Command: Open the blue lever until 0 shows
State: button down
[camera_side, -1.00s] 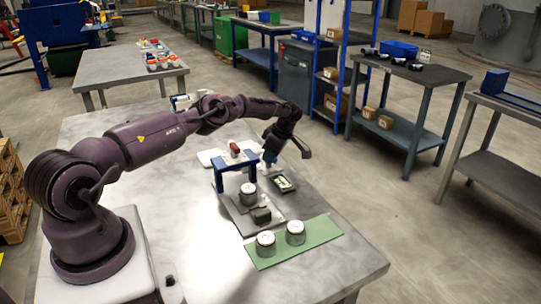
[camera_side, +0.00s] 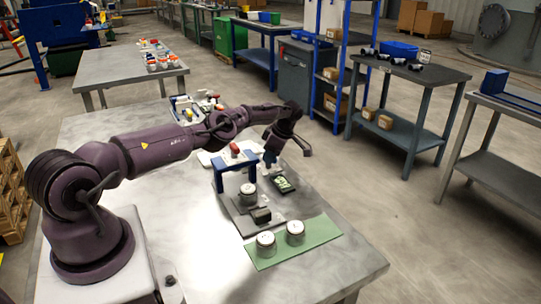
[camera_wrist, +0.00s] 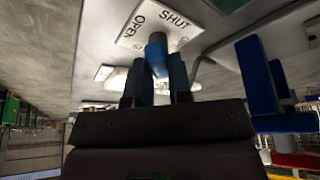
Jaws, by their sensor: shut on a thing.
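The blue lever (camera_wrist: 156,50) shows its blue end between the two fingers of my gripper (camera_wrist: 160,66) in the wrist view. My gripper is shut on it. A white plate (camera_wrist: 165,22) marked OPEN and SHUT lies just beyond the lever. In the side view my gripper (camera_side: 270,158) is low beside the blue press frame (camera_side: 236,172), on its right. Its fingers and the lever are hard to make out there. A small dark display (camera_side: 282,184) lies to the right of the press; its reading is too small to tell.
A pot (camera_side: 248,192) and a dark block (camera_side: 261,215) stand on the press's grey base. Two more pots (camera_side: 266,243) (camera_side: 295,233) stand on a green mat (camera_side: 318,231) in front. A tray of coloured items (camera_side: 195,106) is at the back.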

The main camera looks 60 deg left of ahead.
jog(key=c, duration=1)
grip_release()
jog(key=shift+c, duration=0.2)
jog(key=v, duration=0.5)
jog(key=shift+r, duration=0.4)
notch_tip(320, 180, up, 6)
jog(key=shift+r, duration=0.15)
